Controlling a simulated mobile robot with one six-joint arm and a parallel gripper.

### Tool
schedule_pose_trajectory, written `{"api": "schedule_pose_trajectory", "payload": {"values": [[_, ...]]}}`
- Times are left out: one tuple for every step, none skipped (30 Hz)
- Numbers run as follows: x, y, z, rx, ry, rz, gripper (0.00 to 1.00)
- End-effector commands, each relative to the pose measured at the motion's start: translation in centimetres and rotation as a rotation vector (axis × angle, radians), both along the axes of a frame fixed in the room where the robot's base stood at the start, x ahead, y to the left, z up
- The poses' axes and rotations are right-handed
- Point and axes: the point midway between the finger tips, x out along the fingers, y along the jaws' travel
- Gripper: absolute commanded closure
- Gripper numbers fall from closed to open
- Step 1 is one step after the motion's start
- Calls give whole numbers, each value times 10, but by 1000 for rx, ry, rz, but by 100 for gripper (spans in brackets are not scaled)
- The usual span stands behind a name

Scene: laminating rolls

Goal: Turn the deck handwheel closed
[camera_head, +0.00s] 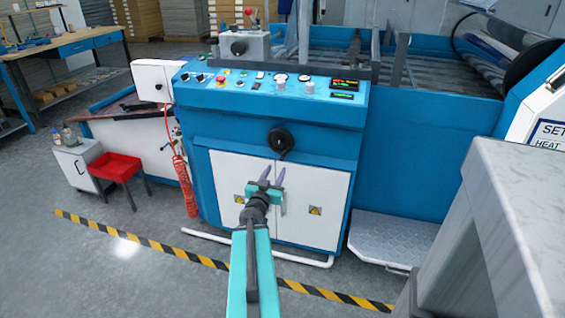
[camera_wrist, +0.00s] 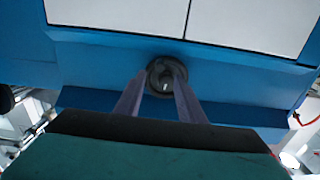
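The deck handwheel is most likely the black round wheel (camera_head: 280,141) on the blue front of the machine, above the white cabinet doors. It also shows in the wrist view as a dark round wheel (camera_wrist: 166,77) with a small light mark on it. My gripper (camera_head: 272,175) is open, its two purple-grey fingers apart and pointing toward the wheel, just below it in the head view. In the wrist view my gripper (camera_wrist: 160,92) has a finger on each side of the wheel's lower part. I cannot tell whether the fingers touch it.
A blue control panel (camera_head: 270,84) with buttons and gauges is above the wheel. White cabinet doors (camera_head: 318,200) are below. A diamond-plate step (camera_head: 393,238) stands to the right, a red tray (camera_head: 115,167) and coiled red hose (camera_head: 184,185) to the left. A grey block (camera_head: 520,190) fills the right foreground.

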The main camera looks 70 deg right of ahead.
Motion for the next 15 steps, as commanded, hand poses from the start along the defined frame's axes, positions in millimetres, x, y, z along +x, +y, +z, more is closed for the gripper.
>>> {"api": "schedule_pose_trajectory", "payload": {"values": [[1, -9, -3, -1, 0, -1, 64], [1, -12, -3, 0, 1, -1, 64], [2, -16, -3, -1, 1, -1, 64], [2, -20, -3, -1, 0, -1, 64], [2, -23, -2, -2, 0, -1, 64], [2, -27, -2, -2, 0, 0, 64], [3, -30, -1, -1, 0, 0, 64], [3, -32, -1, 0, 0, 0, 64], [3, -36, -1, 0, 1, 0, 64], [3, -39, -1, 0, 1, 0, 64], [3, -42, -1, 0, 1, 0, 64], [3, -46, -1, 0, 1, -1, 64], [3, -48, -1, 0, 1, -1, 64], [3, -51, -1, 0, 1, -1, 64], [3, -55, -1, 0, 1, -1, 64]]}}
